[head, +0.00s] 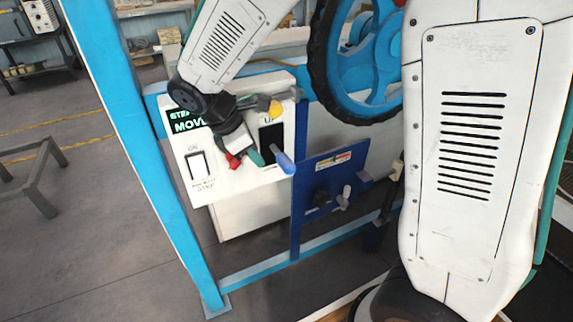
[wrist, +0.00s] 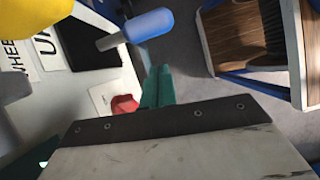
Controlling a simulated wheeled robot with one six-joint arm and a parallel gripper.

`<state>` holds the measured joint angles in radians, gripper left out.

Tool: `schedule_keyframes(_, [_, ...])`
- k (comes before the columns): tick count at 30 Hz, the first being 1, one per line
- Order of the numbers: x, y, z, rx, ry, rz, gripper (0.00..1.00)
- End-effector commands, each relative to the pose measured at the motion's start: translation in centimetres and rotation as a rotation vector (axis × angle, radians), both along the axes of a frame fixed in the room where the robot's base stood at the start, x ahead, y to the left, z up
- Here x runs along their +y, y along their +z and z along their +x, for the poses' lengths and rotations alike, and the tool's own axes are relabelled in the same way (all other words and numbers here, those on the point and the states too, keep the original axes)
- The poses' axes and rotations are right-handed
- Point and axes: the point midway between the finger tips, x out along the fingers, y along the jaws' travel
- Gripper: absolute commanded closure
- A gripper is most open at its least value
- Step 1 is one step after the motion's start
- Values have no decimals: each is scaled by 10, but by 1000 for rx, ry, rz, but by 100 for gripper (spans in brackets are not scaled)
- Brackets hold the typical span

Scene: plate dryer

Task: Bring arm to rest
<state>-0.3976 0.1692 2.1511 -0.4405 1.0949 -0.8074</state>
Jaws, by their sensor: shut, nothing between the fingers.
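My gripper (head: 254,157) is in front of the white control panel (head: 185,140) in the head view, and my forearm comes down to it from the top. Its teal fingers (wrist: 157,87) show together in the wrist view, with nothing between them. A lever with a blue handle (head: 285,162) sticks out from the panel just right of the fingers; it also shows in the wrist view (wrist: 148,25). A red knob (wrist: 124,105) lies close left of the fingers. A yellow knob (head: 275,110) is above them. My wrist hides part of the panel.
A black rocker switch (head: 197,165) sits low on the panel's left. A blue wheel (head: 362,62) stands upper right. A blue plate (head: 330,183) with small handles is below it. A blue post (head: 130,140) rises on the left. Open floor (head: 90,235) lies further left.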

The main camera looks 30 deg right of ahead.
Motion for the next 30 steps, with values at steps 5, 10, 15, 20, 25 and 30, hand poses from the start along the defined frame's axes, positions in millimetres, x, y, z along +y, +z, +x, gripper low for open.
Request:
schedule_keyframes(5, [8, 15, 1, 1, 0, 1, 100])
schedule_keyframes(10, [9, 18, 1, 2, 0, 0, 100])
schedule_keyframes(15, [9, 18, 1, 2, -1, 0, 100])
schedule_keyframes(20, [9, 18, 1, 2, -1, 0, 100])
schedule_keyframes(25, [9, 18, 0, -13, -35, -2, 100])
schedule_keyframes(30, [8, 11, -23, -37, -227, 3, 100])
